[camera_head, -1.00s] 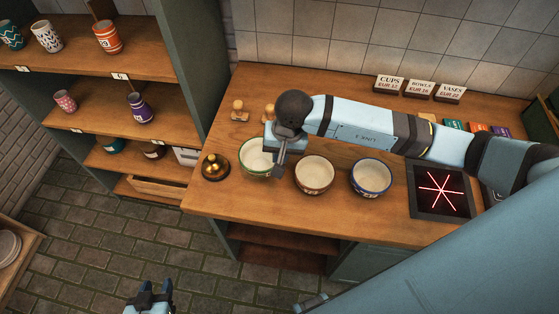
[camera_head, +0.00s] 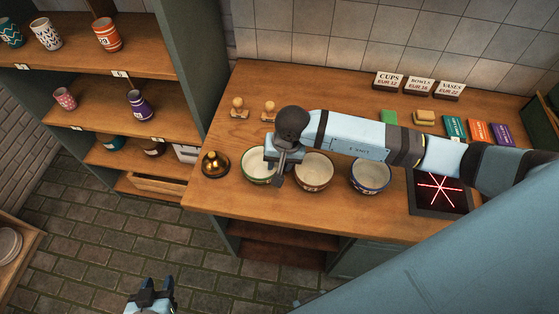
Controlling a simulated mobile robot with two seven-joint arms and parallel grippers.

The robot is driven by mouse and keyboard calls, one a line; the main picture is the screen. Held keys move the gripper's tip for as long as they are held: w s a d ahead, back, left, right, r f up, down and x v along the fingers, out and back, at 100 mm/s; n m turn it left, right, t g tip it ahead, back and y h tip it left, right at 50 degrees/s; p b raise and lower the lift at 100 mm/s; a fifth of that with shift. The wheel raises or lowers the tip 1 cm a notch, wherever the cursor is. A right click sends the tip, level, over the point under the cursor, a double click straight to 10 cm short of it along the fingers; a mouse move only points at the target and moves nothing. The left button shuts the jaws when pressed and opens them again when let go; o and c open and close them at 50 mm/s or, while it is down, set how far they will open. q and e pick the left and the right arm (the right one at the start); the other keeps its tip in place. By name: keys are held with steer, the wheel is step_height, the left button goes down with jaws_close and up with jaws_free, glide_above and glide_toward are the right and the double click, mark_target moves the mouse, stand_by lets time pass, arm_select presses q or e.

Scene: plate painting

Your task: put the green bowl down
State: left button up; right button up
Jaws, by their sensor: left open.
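The green bowl (camera_head: 256,168), white inside with a green rim, is at the left end of a row of bowls at the wooden counter's front. It looks upright, at or very close to the counter top. My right gripper (camera_head: 279,177) comes down over its right rim and appears shut on it; the arm hides part of the bowl, and the fingers are partly hidden. My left gripper (camera_head: 151,297) is open and empty, low over the floor at the bottom of the view.
A brown-rimmed bowl (camera_head: 313,172) stands close right of my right gripper, then a blue-rimmed bowl (camera_head: 370,176). A brass bell (camera_head: 214,164) is left of the green bowl. Two wooden stamps (camera_head: 239,108) stand behind. A dark panel with a red star (camera_head: 440,190) is at right.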

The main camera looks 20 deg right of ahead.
steer(key=shift+r, duration=0.1)
steer(key=shift+r+p, duration=0.25)
steer(key=shift+p, duration=0.15)
step_height(320, 180, up, 12)
steer(key=d+b, duration=0.1)
steer(key=b, duration=0.2)
steer(key=shift+s+d+f, duration=0.25)
steer(key=shift+s+d, duration=0.15)
steer(key=shift+s, duration=0.05)
